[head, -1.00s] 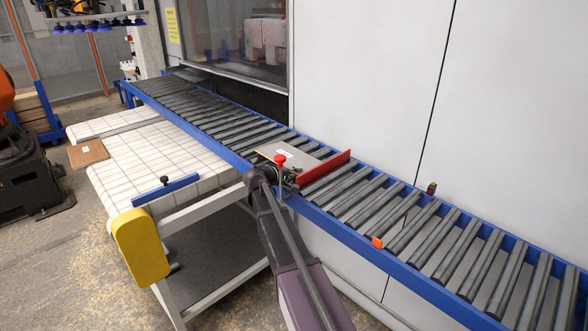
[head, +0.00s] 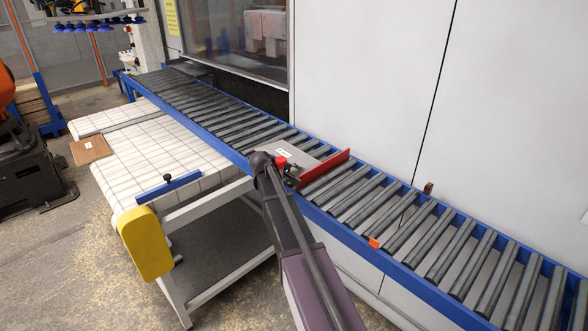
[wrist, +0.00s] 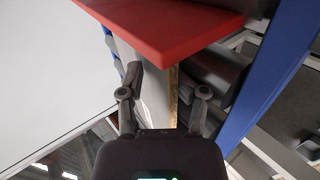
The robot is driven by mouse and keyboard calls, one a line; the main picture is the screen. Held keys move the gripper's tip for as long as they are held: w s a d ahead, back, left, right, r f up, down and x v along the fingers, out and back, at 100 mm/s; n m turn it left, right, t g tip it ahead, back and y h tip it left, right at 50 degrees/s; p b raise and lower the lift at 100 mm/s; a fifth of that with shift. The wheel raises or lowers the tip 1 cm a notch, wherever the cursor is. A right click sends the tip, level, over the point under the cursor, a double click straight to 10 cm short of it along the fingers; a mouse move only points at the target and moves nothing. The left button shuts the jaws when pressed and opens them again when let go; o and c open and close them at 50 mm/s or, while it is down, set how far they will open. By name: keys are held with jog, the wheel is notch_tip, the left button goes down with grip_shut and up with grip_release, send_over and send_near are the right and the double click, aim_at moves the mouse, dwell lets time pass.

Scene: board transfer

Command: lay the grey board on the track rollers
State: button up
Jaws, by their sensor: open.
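The grey board (head: 310,152) lies on the track rollers (head: 235,125), against the left side of a red bar. Part of it is hidden behind my arm in the head view. In the wrist view the board (wrist: 155,98) shows its grey face and brown edge between my fingers. My gripper (wrist: 167,88) is open, one finger on each side of the board's edge. I cannot tell whether either finger touches it. In the head view my gripper (head: 287,176) is at the near rail, mostly hidden by my wrist.
The red bar (head: 325,168) crosses the rollers, and also fills the top of the wrist view (wrist: 165,22). A red knob (head: 281,162) stands beside my wrist.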

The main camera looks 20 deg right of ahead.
jog(key=shift+a+r+g+y+p, duration=0.15)
jog(key=shift+r+g+y+p, duration=0.15)
jog(key=shift+y+p, duration=0.7)
jog(key=shift+p, duration=0.45)
jog(key=shift+y+p, duration=0.4)
jog(key=shift+p, duration=0.05)
jog(key=shift+s+r+g+y+p, duration=0.15)
jog(key=shift+g+y+p, duration=0.25)
jog(key=shift+y+p, duration=0.25)
jog(key=shift+a, duration=0.15)
jog(key=shift+s+a+r+p, duration=0.25)
jog(key=shift+a+p, duration=0.1)
jog(key=shift+a, duration=0.35)
jog(key=shift+s+a+r+p, duration=0.2)
jog(key=shift+a+p, duration=0.15)
jog(key=shift+a, duration=0.3)
jog(key=shift+w, duration=0.1)
jog(key=shift+o, duration=0.2)
